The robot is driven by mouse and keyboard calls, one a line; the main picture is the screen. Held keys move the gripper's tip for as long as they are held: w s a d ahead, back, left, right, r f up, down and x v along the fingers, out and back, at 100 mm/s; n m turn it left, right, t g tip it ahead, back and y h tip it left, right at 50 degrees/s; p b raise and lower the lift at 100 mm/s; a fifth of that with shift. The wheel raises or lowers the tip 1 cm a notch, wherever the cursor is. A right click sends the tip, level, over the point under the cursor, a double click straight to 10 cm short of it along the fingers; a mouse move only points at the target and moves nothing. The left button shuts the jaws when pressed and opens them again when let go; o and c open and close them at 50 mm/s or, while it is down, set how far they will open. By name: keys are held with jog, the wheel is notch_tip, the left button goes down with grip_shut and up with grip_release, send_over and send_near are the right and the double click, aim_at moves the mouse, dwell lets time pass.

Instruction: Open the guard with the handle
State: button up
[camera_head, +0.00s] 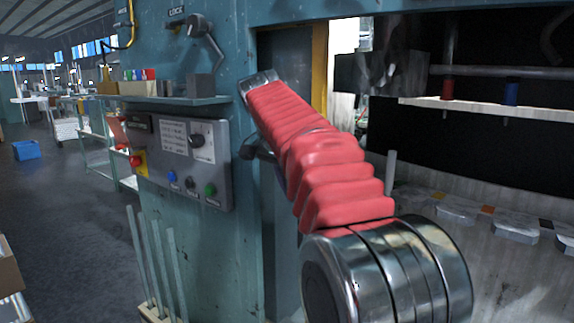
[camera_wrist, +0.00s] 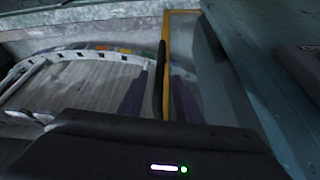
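The guard's yellow frame (camera_head: 320,68) shows upright behind my red-sleeved arm at the left side of the machine opening. In the wrist view the yellow frame (camera_wrist: 181,13) edges a grey panel, and a black bar handle (camera_wrist: 159,82) runs along its left edge. My gripper (camera_wrist: 160,97) has two dark purple fingers set apart, one on each side of the handle in the picture. I cannot tell whether either finger touches it. In the head view my arm hides the gripper and most of the guard.
The teal machine column (camera_head: 228,250) carries a grey control box (camera_head: 185,160) and a small shelf (camera_head: 165,99) close to my arm. Glass rods (camera_head: 157,262) stand below. Inside the opening are a curved bed (camera_head: 500,245) and a rail. Open floor (camera_head: 65,210) lies left.

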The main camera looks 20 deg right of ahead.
jog(key=v, duration=0.9)
jog(key=shift+r, duration=0.25)
jog(key=shift+a, duration=0.1)
dwell(0.3)
